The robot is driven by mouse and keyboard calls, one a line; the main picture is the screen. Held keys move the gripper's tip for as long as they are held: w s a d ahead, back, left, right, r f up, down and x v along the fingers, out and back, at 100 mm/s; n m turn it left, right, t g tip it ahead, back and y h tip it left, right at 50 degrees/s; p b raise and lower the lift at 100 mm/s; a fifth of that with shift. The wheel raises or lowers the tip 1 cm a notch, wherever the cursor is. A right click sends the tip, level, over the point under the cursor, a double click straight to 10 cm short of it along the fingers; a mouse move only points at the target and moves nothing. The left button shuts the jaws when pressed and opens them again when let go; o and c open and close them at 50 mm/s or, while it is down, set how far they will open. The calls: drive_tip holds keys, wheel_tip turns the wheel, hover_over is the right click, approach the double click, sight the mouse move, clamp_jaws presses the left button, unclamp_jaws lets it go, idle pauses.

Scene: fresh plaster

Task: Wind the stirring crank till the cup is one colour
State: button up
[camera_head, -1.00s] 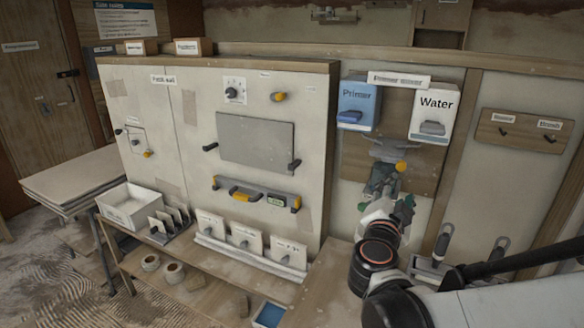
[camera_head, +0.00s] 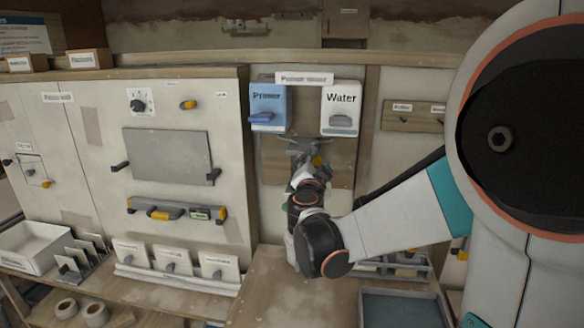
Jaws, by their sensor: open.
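The mixing station hangs on the back wall under a sign (camera_head: 304,78) that seems to read "Primer mixer". A blue Primer dispenser (camera_head: 268,98) and a white Water dispenser (camera_head: 341,98) sit side by side there. A grey bracket (camera_head: 300,142) shows below them, against a brown board (camera_head: 275,158). The cup and the crank's arm are not clearly seen; my wrist covers that area.
A wall panel (camera_head: 226,130) with handles and a grey plate (camera_head: 167,155) stands left. Small cards on a ledge (camera_head: 180,280) and a white bin (camera_head: 35,245) line the bench. A blue-grey tray (camera_head: 400,305) lies front right. The bench (camera_head: 285,285) below my wrist looks clear.

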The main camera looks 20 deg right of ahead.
drive_tip(key=shift+w+d, duration=0.15)
drive_tip(key=shift+w, duration=0.05)
clamp_jaws()
drive_tip(key=shift+r, duration=0.1)
